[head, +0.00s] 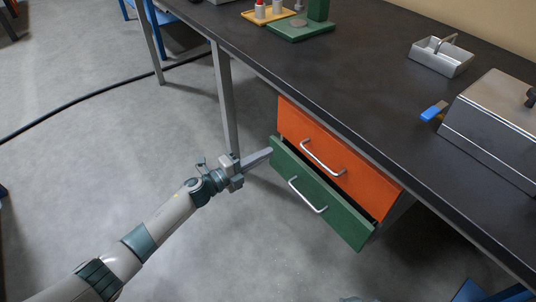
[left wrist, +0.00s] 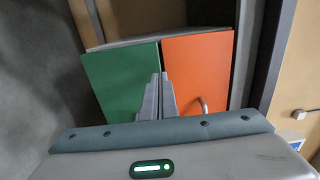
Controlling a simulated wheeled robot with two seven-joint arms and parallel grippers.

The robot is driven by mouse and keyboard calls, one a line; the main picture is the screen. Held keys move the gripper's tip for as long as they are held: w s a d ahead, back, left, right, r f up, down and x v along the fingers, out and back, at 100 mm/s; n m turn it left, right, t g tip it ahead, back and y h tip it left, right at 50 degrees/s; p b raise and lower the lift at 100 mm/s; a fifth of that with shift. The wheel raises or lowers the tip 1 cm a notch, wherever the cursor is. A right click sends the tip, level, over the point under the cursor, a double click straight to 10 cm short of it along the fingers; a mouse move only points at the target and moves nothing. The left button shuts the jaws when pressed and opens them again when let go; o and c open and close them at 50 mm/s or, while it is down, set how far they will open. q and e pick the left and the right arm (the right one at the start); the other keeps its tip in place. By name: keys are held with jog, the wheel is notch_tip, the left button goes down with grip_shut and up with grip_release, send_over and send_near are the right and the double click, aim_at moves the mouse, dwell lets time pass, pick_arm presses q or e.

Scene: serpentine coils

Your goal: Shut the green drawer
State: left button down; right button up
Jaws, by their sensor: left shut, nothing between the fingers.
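The green drawer (head: 318,199) is the lower of two drawers under the dark bench. It stands out a little from the orange drawer (head: 337,158) above it, and a dark gap shows along its top edge. It has a silver bar handle (head: 307,195). My left gripper (head: 268,153) is shut and empty, with its fingertips at the upper left corner of the green front. In the left wrist view the shut fingers (left wrist: 158,95) lie in front of the green front (left wrist: 120,80), near its border with the orange one. I cannot tell whether they touch it.
A bench leg (head: 224,100) stands left of the drawers.

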pick_arm(q)
jog(key=v, duration=1.1)
jog(key=shift+a, duration=0.1)
